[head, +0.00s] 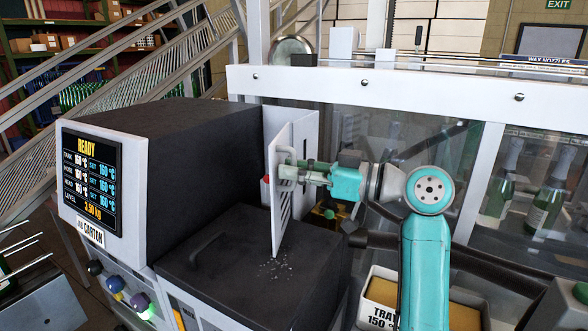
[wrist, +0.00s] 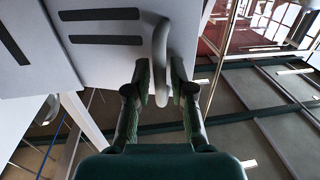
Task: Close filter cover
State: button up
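The filter cover (head: 282,190) is a thin white panel with dark slots. It stands upright, swung open, above the black machine top. In the wrist view the slotted cover (wrist: 105,65) fills the upper left. Its grey bar handle (wrist: 160,60) curves out from the panel; the handle (head: 286,157) also shows in the head view. My gripper (head: 288,172) reaches in from the right at the handle. In the wrist view my gripper's green fingers (wrist: 161,75) stand on either side of the handle, close to it. Whether both fingers press on it is unclear.
A black-topped machine (head: 250,262) with a lid handle and white specks lies below the cover. A screen reading READY (head: 88,182) is at left. A clear-walled guard (head: 440,140) with bottles runs behind my arm. A labelled tray (head: 382,300) sits low in front.

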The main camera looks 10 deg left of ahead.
jog(key=shift+a, duration=0.15)
grip_shut()
jog(key=shift+a, duration=0.1)
jog(key=shift+s+a+m+t+h, duration=0.2)
jog(key=shift+a+m+t+h, duration=0.3)
jog(key=shift+a+m+t, duration=0.7)
jog(key=w+a+m+t+h, duration=0.3)
jog(key=a+m+t+h, duration=0.4)
jog(key=a+t+h, duration=0.15)
jog(key=w+a+m+t+h, duration=0.2)
jog(key=w+a+m+h, duration=0.3)
jog(key=w+m+h, duration=0.4)
jog(key=shift+w+h, duration=1.6)
jog(key=shift+h, duration=0.45)
jog(key=shift+a+t, duration=0.1)
jog(key=shift+t, duration=0.15)
